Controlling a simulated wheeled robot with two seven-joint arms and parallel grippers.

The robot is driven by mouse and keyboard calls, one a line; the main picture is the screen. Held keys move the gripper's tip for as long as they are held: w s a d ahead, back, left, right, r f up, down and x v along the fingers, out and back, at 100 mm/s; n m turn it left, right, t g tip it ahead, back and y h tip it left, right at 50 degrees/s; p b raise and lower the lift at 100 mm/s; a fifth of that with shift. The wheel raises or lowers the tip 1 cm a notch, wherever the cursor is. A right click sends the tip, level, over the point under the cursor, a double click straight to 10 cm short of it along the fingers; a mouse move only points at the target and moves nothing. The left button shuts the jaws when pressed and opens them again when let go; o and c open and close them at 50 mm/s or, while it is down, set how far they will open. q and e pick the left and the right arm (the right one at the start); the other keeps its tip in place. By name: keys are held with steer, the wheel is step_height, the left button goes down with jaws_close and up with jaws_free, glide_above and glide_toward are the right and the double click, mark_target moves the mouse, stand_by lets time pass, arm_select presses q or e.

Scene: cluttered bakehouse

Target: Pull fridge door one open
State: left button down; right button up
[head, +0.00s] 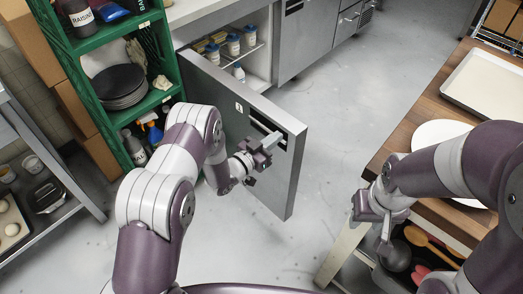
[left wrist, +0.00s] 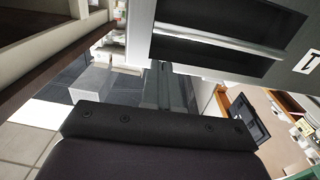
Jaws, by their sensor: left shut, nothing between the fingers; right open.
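Fridge door one (head: 262,117) is a grey steel door with a small white label and a dark recessed handle slot. It stands swung well out from the fridge (head: 262,62), and shelves with blue-lidded jars (head: 233,44) show behind it. My left gripper (head: 268,146) is shut and empty at the door's outer face, beside the handle slot. Whether it touches the door I cannot tell. In the left wrist view the door (left wrist: 295,72) and its dark slot fill the top. My right gripper (head: 377,226) is open, beside the wooden table's near edge, away from the door.
A green shelf (head: 110,38) with dark plates (head: 119,86) and bottles stands left of the fridge. A wooden table (head: 425,111) with a tray (head: 487,88) and white plate is at the right. Grey floor is clear between door and table.

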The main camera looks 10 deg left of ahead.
arm_select(q)
steer(key=shift+x, duration=1.15)
